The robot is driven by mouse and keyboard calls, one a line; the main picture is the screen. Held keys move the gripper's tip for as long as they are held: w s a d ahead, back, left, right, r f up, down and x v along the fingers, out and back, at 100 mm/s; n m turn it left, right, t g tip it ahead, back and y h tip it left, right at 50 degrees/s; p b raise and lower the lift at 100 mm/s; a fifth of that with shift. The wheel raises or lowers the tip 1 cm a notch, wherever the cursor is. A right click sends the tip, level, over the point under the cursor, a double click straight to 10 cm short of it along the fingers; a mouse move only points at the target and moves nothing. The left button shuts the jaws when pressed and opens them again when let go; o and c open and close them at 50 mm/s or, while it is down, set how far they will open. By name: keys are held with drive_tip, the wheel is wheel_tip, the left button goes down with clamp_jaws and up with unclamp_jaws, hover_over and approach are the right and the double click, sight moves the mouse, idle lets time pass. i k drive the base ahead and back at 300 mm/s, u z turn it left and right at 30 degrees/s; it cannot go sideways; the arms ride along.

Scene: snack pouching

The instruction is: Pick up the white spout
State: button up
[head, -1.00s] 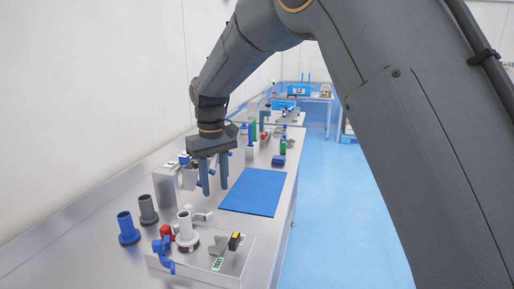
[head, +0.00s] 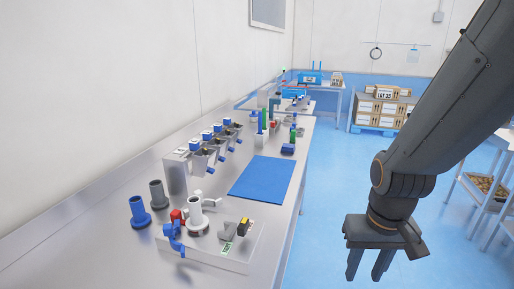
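The white spout (head: 196,211) stands upright, wide flange down, on the metal fixture (head: 240,255) at the near end of the steel bench. My gripper (head: 367,268) hangs fingers down to the right of the bench, over the blue floor. It is well apart from the spout. Its two fingers are spread with a gap between them, and nothing shows in the gap. What lies under the spout's flange is hidden.
A blue spout (head: 140,212) and a grey spout (head: 158,196) stand left of the fixture. A blue clamp handle (head: 174,240) and a red part (head: 176,215) sit close to the white spout. A blue mat (head: 262,179) lies bare behind. Dispensers (head: 200,158) line the wall side.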

sight(197, 222)
drive_tip(key=u, duration=4.1)
drive_tip(key=k, duration=1.1)
drive_tip(key=z, duration=1.7)
drive_tip(key=i, duration=0.1)
drive_tip(key=u, duration=0.35)
